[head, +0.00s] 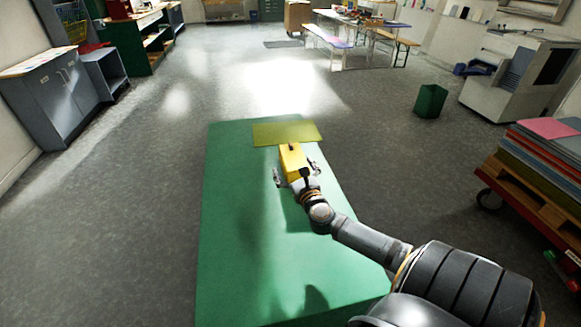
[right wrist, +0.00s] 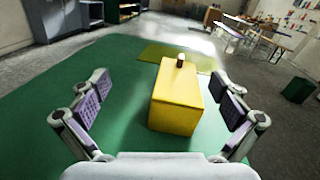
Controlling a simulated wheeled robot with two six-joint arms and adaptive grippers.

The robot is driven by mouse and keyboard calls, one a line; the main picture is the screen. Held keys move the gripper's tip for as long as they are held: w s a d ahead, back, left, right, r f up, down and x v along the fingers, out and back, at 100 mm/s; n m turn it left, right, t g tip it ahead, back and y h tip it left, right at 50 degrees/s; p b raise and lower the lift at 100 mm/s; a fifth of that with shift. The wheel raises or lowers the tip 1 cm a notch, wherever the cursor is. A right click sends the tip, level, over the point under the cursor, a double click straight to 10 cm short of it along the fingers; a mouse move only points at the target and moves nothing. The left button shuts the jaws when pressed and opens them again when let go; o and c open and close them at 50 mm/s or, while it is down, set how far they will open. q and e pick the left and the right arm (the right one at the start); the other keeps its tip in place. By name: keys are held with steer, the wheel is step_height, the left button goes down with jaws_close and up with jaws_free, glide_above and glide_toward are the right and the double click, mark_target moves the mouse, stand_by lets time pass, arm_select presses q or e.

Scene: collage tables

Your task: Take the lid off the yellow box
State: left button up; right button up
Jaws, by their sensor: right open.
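The yellow box (right wrist: 176,110) stands on the green table (head: 240,240), towards its far end. Its lid (right wrist: 176,74) is on top and has a small dark knob (right wrist: 180,60). In the head view the box (head: 291,160) is partly hidden by my right gripper (head: 297,173). That gripper is open, with one finger on each side of the box's near end. In the right wrist view both fingers stand apart from the box, with a gap on each side. My left gripper is not in view.
A flat olive-yellow mat (head: 285,133) lies on the table just beyond the box. The table's left and near parts are clear. A cart with stacked coloured sheets (head: 545,150) stands to the right, and a green bin (head: 430,100) stands on the floor.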

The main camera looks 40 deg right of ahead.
mark_target(299, 176)
steer(key=d+f+m+b, duration=0.1)
steer(key=f, duration=0.1)
steer(key=d+f+m+h+b, duration=0.1)
steer(key=f, duration=0.2)
steer(key=d+f+m+g+h+b, duration=0.1)
steer(key=f+b, duration=0.1)
steer(key=f, duration=0.1)
steer(key=shift+s+d, duration=0.25)
steer(key=shift+s, duration=0.15)
steer(key=shift+w+f, duration=0.15)
steer(key=shift+f, duration=0.25)
steer(key=shift+w+d+r, duration=0.25)
steer(key=shift+w+r, duration=0.05)
steer(key=shift+w, duration=0.05)
steer(key=shift+w+d+f, duration=0.1)
steer(key=shift+w, duration=0.2)
steer(key=b+x, duration=0.1)
steer(key=x, duration=0.4)
steer(key=shift+w+d, duration=0.2)
steer(key=shift+w, duration=0.15)
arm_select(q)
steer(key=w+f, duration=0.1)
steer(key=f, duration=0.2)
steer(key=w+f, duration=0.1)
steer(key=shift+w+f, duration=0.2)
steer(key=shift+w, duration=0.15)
arm_select(e)
steer(key=shift+s, duration=0.1)
steer(key=shift+c, duration=0.4)
